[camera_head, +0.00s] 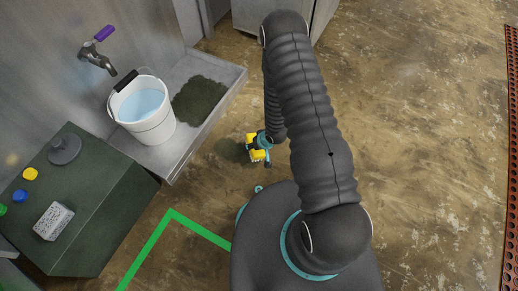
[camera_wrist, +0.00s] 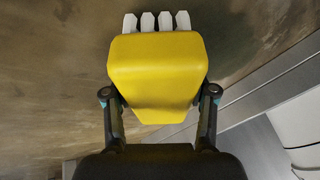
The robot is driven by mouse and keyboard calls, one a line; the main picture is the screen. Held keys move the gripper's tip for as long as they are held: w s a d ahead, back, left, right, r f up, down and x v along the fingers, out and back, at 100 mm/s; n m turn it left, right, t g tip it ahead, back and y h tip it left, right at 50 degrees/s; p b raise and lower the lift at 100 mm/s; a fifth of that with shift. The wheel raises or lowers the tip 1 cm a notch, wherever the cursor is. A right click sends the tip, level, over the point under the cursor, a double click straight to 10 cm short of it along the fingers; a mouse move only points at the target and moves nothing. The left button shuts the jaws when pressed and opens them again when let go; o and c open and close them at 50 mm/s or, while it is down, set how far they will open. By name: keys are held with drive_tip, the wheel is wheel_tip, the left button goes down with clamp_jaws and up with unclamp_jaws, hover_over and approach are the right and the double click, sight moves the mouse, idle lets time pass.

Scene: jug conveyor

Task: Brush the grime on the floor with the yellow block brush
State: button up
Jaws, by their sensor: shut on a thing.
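The yellow block brush (camera_wrist: 157,70) is between the two fingers of my gripper (camera_wrist: 160,97) in the wrist view, with its white bristle tufts (camera_wrist: 157,21) pointing away from my wrist. In the head view my gripper (camera_head: 264,148) and the yellow brush (camera_head: 257,155) are low over the floor, partly hidden by my arm. A dark grime patch (camera_head: 230,151) lies on the brown floor just left of the brush, beside the metal tray. I cannot tell whether the bristles touch the floor.
A metal tray (camera_head: 226,88) holds a white bucket of water (camera_head: 153,128) and a dark patch (camera_head: 200,100). A tap (camera_head: 98,60) is above it. A dark green console (camera_head: 95,205) with buttons stands lower left. A green line (camera_head: 146,250) marks the floor. Open floor lies right.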

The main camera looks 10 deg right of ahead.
sight(224, 137)
drive_tip(key=shift+w+a+b, duration=0.15)
drive_tip(key=shift+w+a, duration=0.85)
drive_tip(key=shift+a, duration=0.4)
drive_tip(key=shift+w+a+b, duration=0.1)
drive_tip(key=shift+w+a, duration=0.85)
drive_tip(key=shift+a, duration=0.4)
drive_tip(key=shift+w+a+b, duration=0.15)
drive_tip(key=shift+w+a, duration=0.85)
drive_tip(key=shift+a, duration=0.4)
drive_tip(key=shift+w+a, duration=0.6)
drive_tip(key=shift+a, duration=0.2)
drive_tip(key=shift+w+a, duration=0.55)
drive_tip(key=shift+a, duration=0.25)
drive_tip(key=shift+r+p, duration=0.2)
drive_tip(key=shift+p, duration=0.2)
wheel_tip(224, 137, up, 6)
drive_tip(key=p, duration=0.4)
drive_tip(key=shift+f, duration=0.1)
drive_tip(key=shift+m, duration=0.3)
